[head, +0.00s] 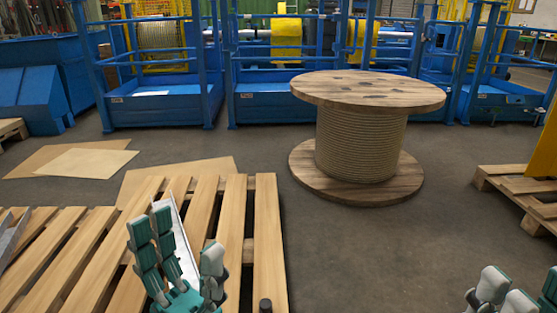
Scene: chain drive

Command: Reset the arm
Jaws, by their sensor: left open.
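My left gripper (181,238), with teal and grey fingers, is at the lower left of the head view. It is open, its fingers pointing up and spread apart, in front of a slatted wooden pallet (237,225). A silver metal strip (183,245) shows behind and between its fingers; I cannot tell whether they touch. My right gripper (515,292) is at the lower right corner, cut off by the frame edge. Only some fingertips show, over the grey floor, and I cannot tell how far apart its jaws are.
A large wooden cable spool (362,145) stands on the floor right of centre. Blue metal cages (160,108) line the back. Flat cardboard sheets (88,163) lie at the left. Another pallet (520,190) is at the right edge.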

